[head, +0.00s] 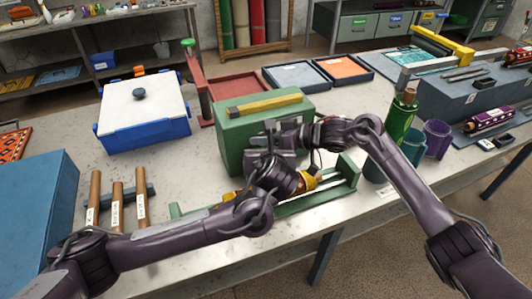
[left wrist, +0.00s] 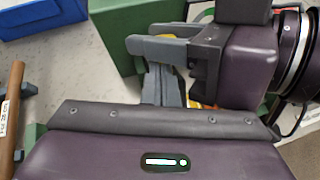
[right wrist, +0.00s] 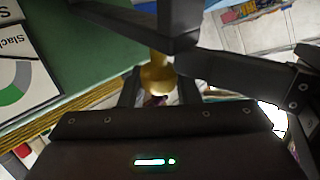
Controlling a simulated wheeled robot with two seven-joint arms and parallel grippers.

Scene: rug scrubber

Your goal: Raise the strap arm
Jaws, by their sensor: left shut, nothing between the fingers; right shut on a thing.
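A green box-shaped machine (head: 236,138) with a yellow bar (head: 264,102) on top stands mid-table. My right gripper (head: 270,130) is at its front right side, shut on a yellow knob (right wrist: 157,75) seen in the right wrist view. The knob appears to belong to the strap arm, most of which is hidden behind my grippers. A label reading "Slack" (right wrist: 18,45) is on the green face there. My left gripper (left wrist: 162,85) is shut and empty, close beside and below the right gripper, which also shows in the left wrist view (left wrist: 150,45).
A low green frame (head: 335,190) lies in front of the machine. A green bottle (head: 400,115) and purple cup (head: 437,138) stand at right, near my right arm. My two forearms are close together.

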